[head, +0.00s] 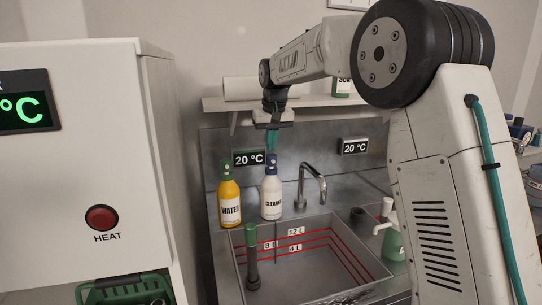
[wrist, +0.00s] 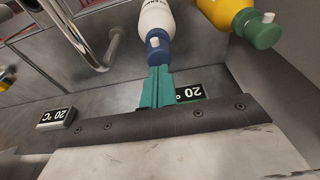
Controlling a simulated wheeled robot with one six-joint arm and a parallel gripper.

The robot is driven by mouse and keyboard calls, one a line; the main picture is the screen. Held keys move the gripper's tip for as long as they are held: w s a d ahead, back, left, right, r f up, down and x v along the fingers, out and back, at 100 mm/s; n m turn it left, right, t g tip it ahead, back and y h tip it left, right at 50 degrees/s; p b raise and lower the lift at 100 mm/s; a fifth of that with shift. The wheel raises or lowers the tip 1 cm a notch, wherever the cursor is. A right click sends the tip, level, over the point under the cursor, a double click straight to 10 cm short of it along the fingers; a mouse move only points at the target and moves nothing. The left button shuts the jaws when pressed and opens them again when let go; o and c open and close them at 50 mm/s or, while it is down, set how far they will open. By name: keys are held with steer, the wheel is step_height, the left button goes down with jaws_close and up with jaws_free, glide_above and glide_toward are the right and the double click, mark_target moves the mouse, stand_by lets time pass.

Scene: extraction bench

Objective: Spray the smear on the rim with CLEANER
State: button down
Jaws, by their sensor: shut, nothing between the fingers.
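The CLEANER bottle (head: 271,198), white with a blue spray top, stands upright on the back ledge of the sink. It also shows at the top of the wrist view (wrist: 158,17). My gripper (head: 271,148) has teal fingers pointing down just above the blue top. In the wrist view the fingers (wrist: 158,76) are together and empty, with their tips close to the blue top; I cannot tell if they touch it. Dark streaks (head: 354,297) show on the sink's near rim, cut off by the picture's edge; I cannot tell if they are the smear.
The yellow WATER bottle (head: 230,204) with a green top stands left of CLEANER. The metal faucet (head: 314,178) is to its right. The sink (head: 300,268) has red level lines and a green-topped tube (head: 252,255). A white HEAT cabinet (head: 90,170) fills the left.

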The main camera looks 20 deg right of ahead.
mark_target(271, 155)
steer(key=shift+f, duration=0.9)
steer(key=shift+r, duration=1.15)
steer(key=shift+r, duration=0.1)
steer(key=shift+r, duration=2.9)
